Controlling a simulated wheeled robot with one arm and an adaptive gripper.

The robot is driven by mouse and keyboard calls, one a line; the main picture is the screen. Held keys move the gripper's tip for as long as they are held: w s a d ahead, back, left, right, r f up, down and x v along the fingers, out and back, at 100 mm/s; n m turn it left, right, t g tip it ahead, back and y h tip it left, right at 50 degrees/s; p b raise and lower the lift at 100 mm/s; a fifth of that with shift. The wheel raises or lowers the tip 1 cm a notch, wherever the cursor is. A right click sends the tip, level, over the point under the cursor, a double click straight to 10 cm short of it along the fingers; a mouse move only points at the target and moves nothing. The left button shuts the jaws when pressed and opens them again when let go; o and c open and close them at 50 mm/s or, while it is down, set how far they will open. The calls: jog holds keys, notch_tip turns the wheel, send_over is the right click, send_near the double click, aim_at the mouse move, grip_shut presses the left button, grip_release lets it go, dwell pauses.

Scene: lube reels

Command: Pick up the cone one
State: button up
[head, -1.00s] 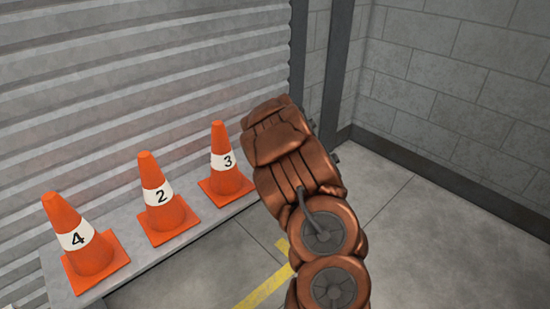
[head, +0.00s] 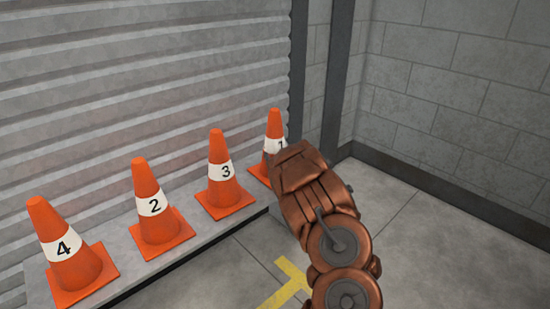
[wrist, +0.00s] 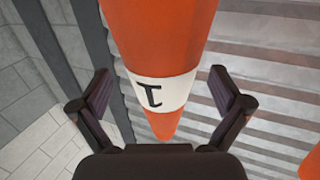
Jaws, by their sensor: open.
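The cone one (head: 273,137) is orange with a white band marked 1. It stands at the right end of the row in the head view, its lower right part hidden behind my arm. In the wrist view the cone one (wrist: 157,45) appears upside down, its tip toward the gripper's palm. My gripper (wrist: 162,85) is open, with one finger on each side of the cone. I see gaps between both fingers and the cone. The fingers are hidden behind my arm in the head view.
Cone three (head: 224,176), cone two (head: 158,207) and cone four (head: 68,256) stand in a row left of cone one on a low grey ledge (head: 180,252). A corrugated shutter (head: 130,70) is close behind them. The floor at right is clear.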

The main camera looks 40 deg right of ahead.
aim_at(275, 149)
jog(key=b+x, duration=0.1)
jog(key=x, duration=0.1)
jog(key=f+b+x, duration=0.1)
jog(key=x, duration=0.1)
jog(key=shift+w, duration=0.2)
jog(key=shift+w+d+r, duration=0.1)
jog(key=shift+w+r, duration=0.1)
jog(key=shift+w, duration=0.1)
jog(key=c, duration=1.1)
jog(key=shift+c, duration=0.6)
jog(key=shift+r, duration=0.15)
